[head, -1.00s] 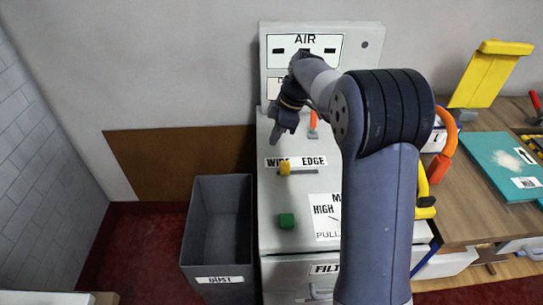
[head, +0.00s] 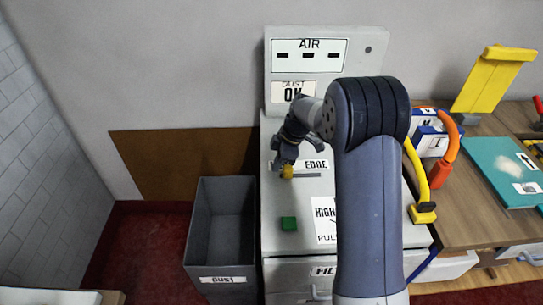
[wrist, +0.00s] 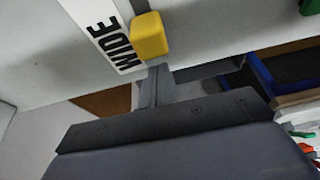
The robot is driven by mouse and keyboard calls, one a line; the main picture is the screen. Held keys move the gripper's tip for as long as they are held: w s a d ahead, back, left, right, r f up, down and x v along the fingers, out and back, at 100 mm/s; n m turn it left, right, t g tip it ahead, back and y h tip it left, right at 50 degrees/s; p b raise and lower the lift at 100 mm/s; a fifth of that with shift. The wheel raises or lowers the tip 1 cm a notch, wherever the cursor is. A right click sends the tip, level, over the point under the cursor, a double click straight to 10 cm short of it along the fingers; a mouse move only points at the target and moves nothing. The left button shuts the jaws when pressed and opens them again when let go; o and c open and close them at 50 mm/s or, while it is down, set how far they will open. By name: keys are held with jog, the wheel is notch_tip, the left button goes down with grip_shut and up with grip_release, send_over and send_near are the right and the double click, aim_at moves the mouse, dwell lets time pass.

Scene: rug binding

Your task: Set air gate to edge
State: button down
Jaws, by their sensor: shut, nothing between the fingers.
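The air gate's yellow knob (head: 287,172) stands at the left end of a short dark slot (head: 307,175) on the grey cabinet top. A label behind it reads EDGE (head: 316,164) on the right; my gripper covers its left part in the head view. The wrist view shows the word WIDE (wrist: 108,35) beside the yellow knob (wrist: 150,36). My gripper (head: 281,168) is shut and empty, low over the cabinet at the knob's left. Its fingers (wrist: 157,75) point at the knob in the wrist view. I cannot tell whether they touch it.
A green button (head: 289,223) sits nearer the cabinet's front. An upright AIR panel (head: 358,75) stands behind, with a DUST OK sign. A grey dust bin (head: 222,279) is left of the cabinet. A yellow-handled thing (head: 421,211) and a wooden bench (head: 463,228) lie right.

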jog(key=shift+d, duration=0.55)
jog(key=shift+d+f, duration=0.1)
jog(key=shift+d, duration=0.25)
jog(key=d+b, duration=0.2)
jog(key=d, duration=0.5)
jog(key=shift+d, duration=0.4)
jog(key=a, duration=0.2)
jog(key=a+b, duration=0.1)
jog(key=a, duration=0.1)
jog(key=shift+r, duration=0.4)
jog(key=v, duration=0.9)
jog(key=shift+b, duration=0.45)
